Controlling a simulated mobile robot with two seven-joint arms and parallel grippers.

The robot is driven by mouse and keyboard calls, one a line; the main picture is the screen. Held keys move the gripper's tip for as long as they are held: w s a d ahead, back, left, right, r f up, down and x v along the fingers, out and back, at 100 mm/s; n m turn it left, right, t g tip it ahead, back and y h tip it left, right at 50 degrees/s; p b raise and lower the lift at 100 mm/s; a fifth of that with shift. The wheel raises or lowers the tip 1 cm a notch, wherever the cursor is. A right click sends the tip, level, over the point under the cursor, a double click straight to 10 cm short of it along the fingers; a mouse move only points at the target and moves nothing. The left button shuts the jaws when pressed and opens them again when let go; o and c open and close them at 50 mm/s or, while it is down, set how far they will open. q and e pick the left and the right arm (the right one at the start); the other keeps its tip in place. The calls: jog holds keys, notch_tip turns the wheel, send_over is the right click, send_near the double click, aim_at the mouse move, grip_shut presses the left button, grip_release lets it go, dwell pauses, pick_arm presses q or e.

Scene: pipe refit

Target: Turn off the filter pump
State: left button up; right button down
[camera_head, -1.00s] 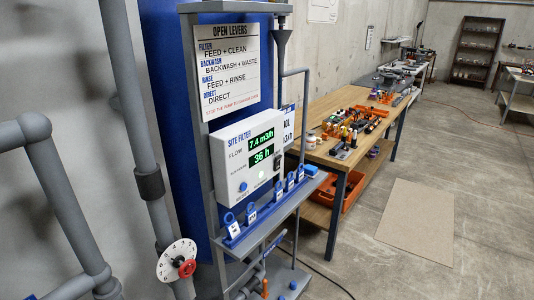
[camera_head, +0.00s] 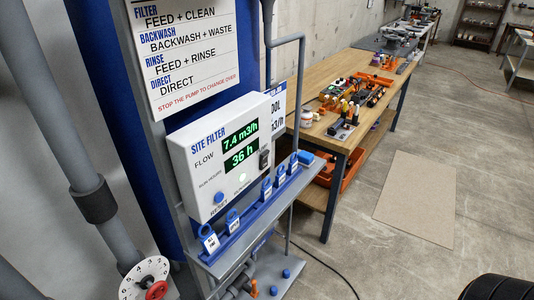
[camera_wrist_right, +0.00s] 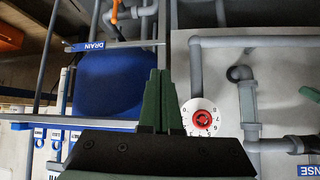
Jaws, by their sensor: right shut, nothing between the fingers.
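The white site filter box (camera_head: 190,150) is on the stand in the head view. Its green displays read 7.4 m3/h (camera_head: 240,136) and 36 h (camera_head: 241,155). A small black switch (camera_head: 264,158) is at the box's right end. A pale round lamp (camera_head: 242,178) glows below the displays, and a blue reset button (camera_head: 219,197) is at the lower left. My right gripper (camera_wrist_right: 160,75) is shut and empty in the right wrist view. The filter box is not recognizable there. My left gripper is in neither view.
A white dial with a red knob (camera_head: 156,290) is on the pipes at the lower left; it also shows in the right wrist view (camera_wrist_right: 202,117). Blue tags stand on the ledge (camera_head: 236,256) below the box.

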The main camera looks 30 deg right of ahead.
jog(key=shift+w, duration=0.1)
dwell(0.3)
jog(key=w+d+r+n+t+h+b, duration=0.1)
jog(key=w+d+r+n+t+b, duration=0.25)
jog(key=d, duration=0.55)
jog(key=w+d+r+n+t+h+b, duration=0.1)
jog(key=w+d+r+n+t, duration=0.15)
jog(key=w+d+r, duration=0.5)
jog(key=w+d+r+n+t+y+b, duration=0.1)
jog(key=d+r+n+y+b, duration=0.1)
jog(key=r+n, duration=0.5)
jog(key=w+d+r+n+t+y+b, duration=0.1)
jog(key=w+d+r+n+y+b, duration=0.1)
jog(key=d+r+n+y, duration=0.2)
notch_tip(320, 180, up, 5)
jog(key=n+y, duration=0.1)
jog(key=n, duration=0.2)
jog(key=shift+w+d+n, duration=0.15)
jog(key=shift+w+n, duration=0.05)
jog(key=shift+n, duration=0.1)
